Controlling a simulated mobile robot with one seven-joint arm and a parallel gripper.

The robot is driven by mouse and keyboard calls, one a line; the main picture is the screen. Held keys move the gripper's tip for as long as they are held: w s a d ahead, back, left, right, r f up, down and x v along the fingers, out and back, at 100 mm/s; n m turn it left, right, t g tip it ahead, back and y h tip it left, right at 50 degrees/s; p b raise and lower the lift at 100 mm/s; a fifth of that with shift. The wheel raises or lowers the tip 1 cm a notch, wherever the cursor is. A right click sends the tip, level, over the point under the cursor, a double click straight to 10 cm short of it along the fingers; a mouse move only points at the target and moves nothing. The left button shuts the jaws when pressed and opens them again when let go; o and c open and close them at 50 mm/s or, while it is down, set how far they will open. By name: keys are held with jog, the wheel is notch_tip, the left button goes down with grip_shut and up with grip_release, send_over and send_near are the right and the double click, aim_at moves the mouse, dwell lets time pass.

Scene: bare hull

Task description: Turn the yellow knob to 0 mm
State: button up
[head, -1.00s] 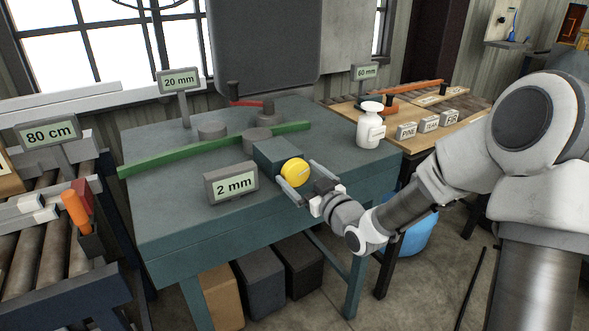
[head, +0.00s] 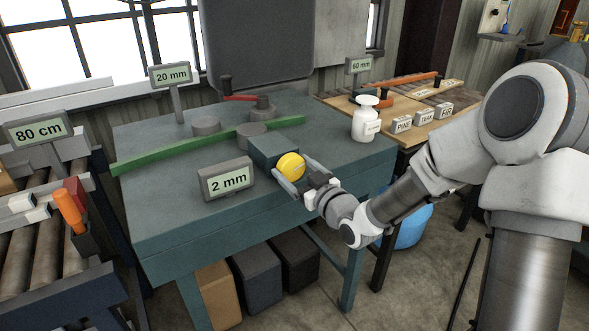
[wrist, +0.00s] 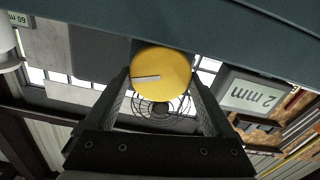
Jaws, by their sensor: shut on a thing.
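The yellow knob (head: 291,166) sits on the front of a dark teal box (head: 272,150) on the teal table. It also shows in the wrist view (wrist: 161,72), with a white pointer line on its face. A display (head: 228,181) left of the knob reads 2 mm; it shows upside down in the wrist view (wrist: 255,95). My gripper (head: 296,176) reaches the knob from the front right. In the wrist view its two fingers (wrist: 163,85) stand on either side of the knob, shut on it.
A green bar (head: 205,146) lies across the teal table (head: 165,215) among grey round pieces. A 20 mm sign (head: 171,75) stands behind. A white bottle (head: 366,122) stands at the table's right end. An 80 cm sign (head: 39,130) stands over rollers at left.

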jog(key=shift+f+b, duration=0.1)
jog(key=shift+b, duration=0.2)
jog(key=n+b, duration=0.2)
jog(key=b, duration=0.1)
jog(key=shift+a+f+n+b, duration=0.1)
jog(key=shift+f+n+b, duration=0.05)
jog(key=shift+n+b, duration=0.15)
jog(key=n+b, duration=0.2)
jog(key=b, duration=0.1)
jog(key=shift+n+b, duration=0.7)
jog(key=shift+b, duration=0.05)
jog(key=shift+r, duration=0.2)
jog(key=o, duration=1.1)
jog(key=shift+s, duration=0.15)
